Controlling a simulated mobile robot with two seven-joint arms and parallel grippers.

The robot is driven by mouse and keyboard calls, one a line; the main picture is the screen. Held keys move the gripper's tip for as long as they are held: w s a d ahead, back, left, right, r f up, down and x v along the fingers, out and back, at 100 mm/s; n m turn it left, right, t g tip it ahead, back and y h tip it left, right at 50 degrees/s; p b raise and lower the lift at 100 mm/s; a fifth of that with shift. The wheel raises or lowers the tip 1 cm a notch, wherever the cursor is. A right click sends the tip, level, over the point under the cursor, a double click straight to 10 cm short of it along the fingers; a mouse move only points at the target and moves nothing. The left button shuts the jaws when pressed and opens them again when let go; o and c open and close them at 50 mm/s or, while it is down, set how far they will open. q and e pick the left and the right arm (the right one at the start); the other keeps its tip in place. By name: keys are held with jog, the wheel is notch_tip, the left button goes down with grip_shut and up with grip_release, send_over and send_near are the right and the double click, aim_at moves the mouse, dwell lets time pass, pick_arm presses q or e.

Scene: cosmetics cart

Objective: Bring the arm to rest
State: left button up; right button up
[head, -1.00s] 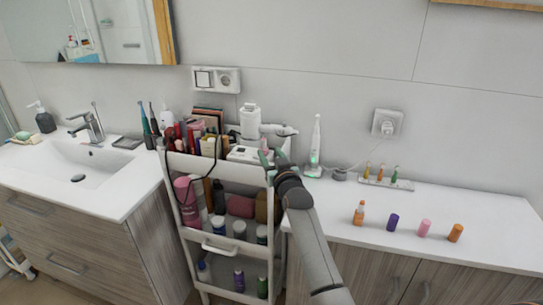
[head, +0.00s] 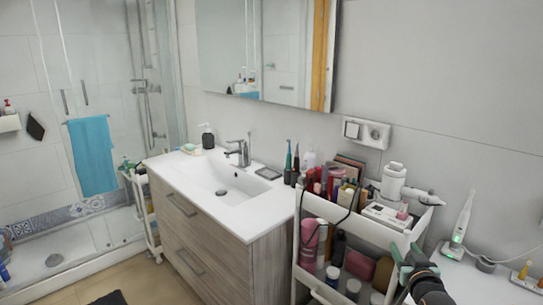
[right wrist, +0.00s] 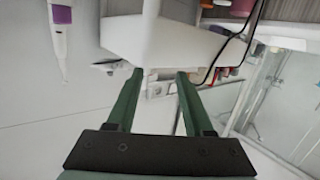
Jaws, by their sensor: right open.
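My right gripper (head: 402,256) is at the lower right of the head view, beside the right front corner of the white cosmetics cart (head: 345,219). In the right wrist view the two green fingers of my right gripper (right wrist: 155,84) stand apart with nothing between them. A white edge, which looks like part of the cart, lies just beyond the fingertips there. I cannot tell whether the fingers touch it. My left gripper is not in view.
The cart's top tray holds crowded cosmetics and a white device (head: 392,183). An electric toothbrush (head: 461,222) stands on the counter to the right. A sink cabinet (head: 215,195) stands left of the cart. A blue towel (head: 92,155) hangs at the shower. Floor shows at lower left.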

jog(key=s+a+f+n+g+y, duration=0.1)
jog(key=s+a+f+g, duration=0.1)
jog(key=s+a+f, duration=0.3)
jog(key=s+a+f+n+g+y, duration=0.1)
jog(key=s+f+g, duration=0.1)
jog(key=s+f, duration=0.35)
jog(key=s+a+f+n+g+y, duration=0.1)
jog(key=s+a+f+g, duration=0.2)
jog(key=s, duration=0.5)
jog(key=s+a+f+g, duration=0.1)
jog(key=s+a+g, duration=0.2)
jog(key=s, duration=0.7)
jog(key=s+a+f+g, duration=0.15)
jog(key=s+a, duration=0.25)
jog(key=s, duration=0.6)
jog(key=w+a+f+t+y, duration=0.1)
jog(key=w+a+f+t, duration=0.1)
jog(key=f, duration=0.3)
jog(key=w+a+f+t+y, duration=0.1)
jog(key=a+f+t+y, duration=0.1)
jog(key=f, duration=0.3)
jog(key=shift+w+a+f+n+t, duration=0.2)
jog(key=shift+w+n+t, duration=0.2)
jog(key=shift+t, duration=0.15)
